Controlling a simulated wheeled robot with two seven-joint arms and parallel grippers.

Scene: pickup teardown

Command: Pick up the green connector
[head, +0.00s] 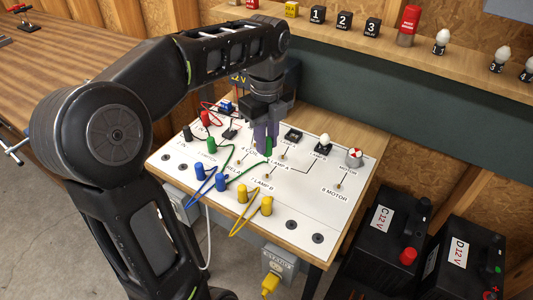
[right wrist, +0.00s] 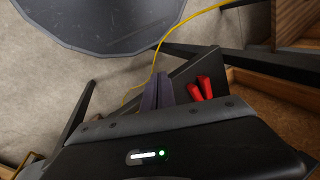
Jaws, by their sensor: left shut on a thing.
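A white wiring panel (head: 185,165) lies on a wooden bench in the head view. My left gripper (head: 265,138) points down over its middle, its purple fingers shut on a green connector (head: 268,147). Another green connector (head: 211,146) stands on the panel further left. The fingers hide part of the held connector, so I cannot tell whether it touches the panel. My right gripper (right wrist: 158,92) shows in the right wrist view with its fingers close together and nothing seen between them.
Blue, yellow, red and black plugs with wires stand around the panel. Yellow plugs (head: 267,205) are at its front. Black batteries (head: 396,235) stand on the right. A shelf with relays (head: 343,22) and bulbs runs behind. Red posts (right wrist: 205,88) are close to my right gripper in the right wrist view.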

